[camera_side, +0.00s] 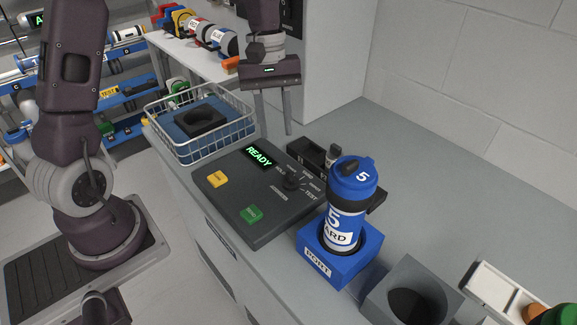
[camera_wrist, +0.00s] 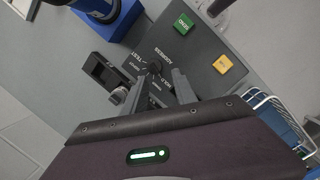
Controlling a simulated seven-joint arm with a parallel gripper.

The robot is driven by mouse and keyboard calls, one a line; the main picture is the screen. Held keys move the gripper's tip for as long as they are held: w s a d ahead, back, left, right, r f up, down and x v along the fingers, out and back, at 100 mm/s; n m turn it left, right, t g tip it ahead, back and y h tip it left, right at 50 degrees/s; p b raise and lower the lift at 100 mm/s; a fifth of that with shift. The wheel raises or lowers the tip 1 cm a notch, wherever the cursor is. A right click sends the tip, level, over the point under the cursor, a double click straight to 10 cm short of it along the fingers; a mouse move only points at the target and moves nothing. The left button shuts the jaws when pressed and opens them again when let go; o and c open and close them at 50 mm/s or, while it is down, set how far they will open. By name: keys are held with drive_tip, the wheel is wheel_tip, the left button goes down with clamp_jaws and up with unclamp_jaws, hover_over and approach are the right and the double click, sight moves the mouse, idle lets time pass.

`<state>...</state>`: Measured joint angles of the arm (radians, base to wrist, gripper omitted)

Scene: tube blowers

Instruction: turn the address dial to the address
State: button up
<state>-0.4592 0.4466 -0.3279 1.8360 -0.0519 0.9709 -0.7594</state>
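The address dial (camera_side: 291,182) is a small black knob on the dark console (camera_side: 235,195). My gripper (camera_side: 275,128) hangs above the back of the console, fingers pointing down, apart and empty. In the wrist view the open fingers (camera_wrist: 158,80) point toward the dial without visibly touching it. The console display (camera_side: 259,156) reads READY in green. A blue carrier (camera_side: 347,205) marked 5 and "ARD" stands upright in the blue PORT block (camera_side: 318,266).
A yellow button (camera_side: 217,179) and a green button (camera_side: 251,214) sit on the console. A wire basket (camera_side: 232,143) stands behind left. A grey block with a hole (camera_side: 384,302) stands front right. The counter toward the wall is clear.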

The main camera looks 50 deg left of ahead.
sight(290, 175)
drive_tip(key=f+n, duration=0.1)
drive_tip(key=f, duration=0.3)
drive_tip(key=w+f+n+h, duration=0.1)
drive_tip(key=f, duration=0.3)
drive_tip(key=w+d+f+n+h, duration=0.1)
drive_tip(key=f, duration=0.3)
drive_tip(key=shift+w+d+f+g, duration=0.1)
drive_tip(key=shift+w+f+g, duration=0.1)
drive_tip(key=shift+f+g, duration=0.15)
drive_tip(key=shift+r, duration=0.1)
clamp_jaws()
